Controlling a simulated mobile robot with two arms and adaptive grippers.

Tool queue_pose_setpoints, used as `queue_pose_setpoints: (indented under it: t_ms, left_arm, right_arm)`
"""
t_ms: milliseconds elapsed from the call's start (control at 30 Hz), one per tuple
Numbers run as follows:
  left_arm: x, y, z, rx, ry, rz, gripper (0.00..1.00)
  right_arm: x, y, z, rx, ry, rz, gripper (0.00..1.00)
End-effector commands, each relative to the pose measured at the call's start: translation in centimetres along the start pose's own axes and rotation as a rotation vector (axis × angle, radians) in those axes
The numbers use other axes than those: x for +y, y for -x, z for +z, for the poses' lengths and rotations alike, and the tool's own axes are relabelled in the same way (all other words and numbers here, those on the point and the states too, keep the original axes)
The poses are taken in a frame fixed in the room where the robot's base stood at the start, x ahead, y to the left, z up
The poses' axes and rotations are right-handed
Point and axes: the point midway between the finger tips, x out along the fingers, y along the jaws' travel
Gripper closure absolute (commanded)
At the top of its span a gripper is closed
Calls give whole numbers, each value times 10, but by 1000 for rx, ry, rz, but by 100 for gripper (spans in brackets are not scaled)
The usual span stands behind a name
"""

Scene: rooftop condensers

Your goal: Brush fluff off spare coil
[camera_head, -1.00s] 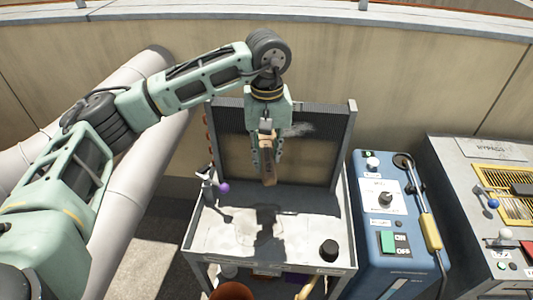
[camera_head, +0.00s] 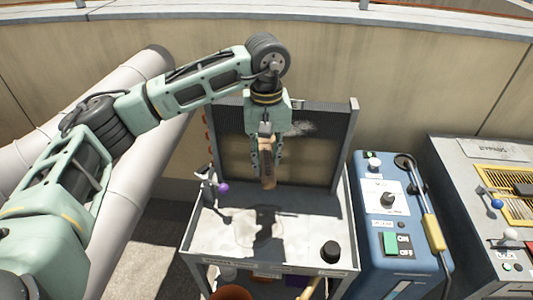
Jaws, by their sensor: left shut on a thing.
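The spare coil (camera_head: 323,160) stands upright at the back of a grey metal cart, a dark finned panel in a grey frame. My left gripper (camera_head: 266,160) points down in front of the coil and is shut on a brush (camera_head: 268,181) with a tan wooden part. My gripper hides part of the coil behind it. I cannot tell whether the brush touches the coil. My right gripper is not in view.
The cart top (camera_head: 300,232) is mostly clear, with a black knob-like object (camera_head: 330,251) at front right and a purple-tipped item (camera_head: 222,187) at left. A blue control box (camera_head: 390,240) and a grey bypass unit (camera_head: 480,165) stand to the right. White pipes (camera_head: 135,180) run at left.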

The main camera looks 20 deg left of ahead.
Motion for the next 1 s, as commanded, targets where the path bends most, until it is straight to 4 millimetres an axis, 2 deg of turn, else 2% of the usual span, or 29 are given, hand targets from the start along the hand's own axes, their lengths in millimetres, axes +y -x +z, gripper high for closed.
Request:
queue_pose_setpoints:
  t_ms: [33, 167, 633, 800, 1000]
  left_arm:
    - [0, -6, 0, 1, 1, 0, 98]
    - [0, -4, 0, 1, 0, 1, 98]
    - [2, 28, -1, 3, 0, 2, 98]
    - [3, 37, -1, 4, 1, 3, 98]
    - [2, 37, 2, 3, 0, 2, 98]
  right_arm:
    - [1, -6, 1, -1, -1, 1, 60]
    - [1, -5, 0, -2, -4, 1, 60]
    - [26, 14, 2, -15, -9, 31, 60]
    - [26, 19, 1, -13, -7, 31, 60]
    - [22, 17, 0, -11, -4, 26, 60]
